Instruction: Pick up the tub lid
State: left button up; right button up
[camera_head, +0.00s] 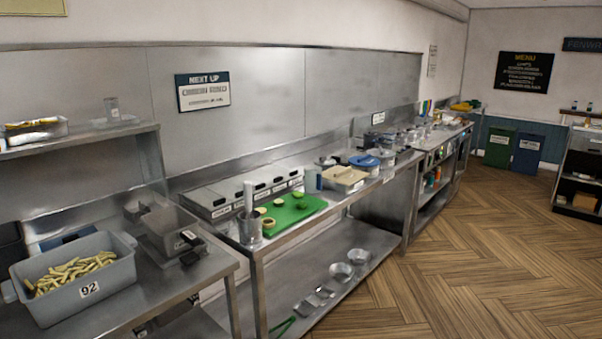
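No thing in view is clearly marked as the tub lid. A grey tub (105,283) labelled 92 stands uncovered on the steel counter at the lower left, with cut yellow fries inside. A round blue lid-like piece (364,161) lies on the middle counter. Just in front of it is a box with a flat beige top (345,176). I cannot tell which of these, if either, is the tub lid. Neither of my grippers is in view.
A green board (298,214) with cut vegetables lies on the middle counter, beside a steel cup (249,229). Metal bowls (341,271) sit on the shelf below. A raised shelf (80,139) stands at the left. The wooden floor (470,260) at the right is clear.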

aim_at(44, 246)
jog(key=u, duration=1.3)
jog(key=i+l+z, duration=0.25)
jog(key=i, duration=0.7)
jog(key=i+j+z, duration=0.3)
jog(key=i, duration=0.7)
jog(key=l, duration=0.1)
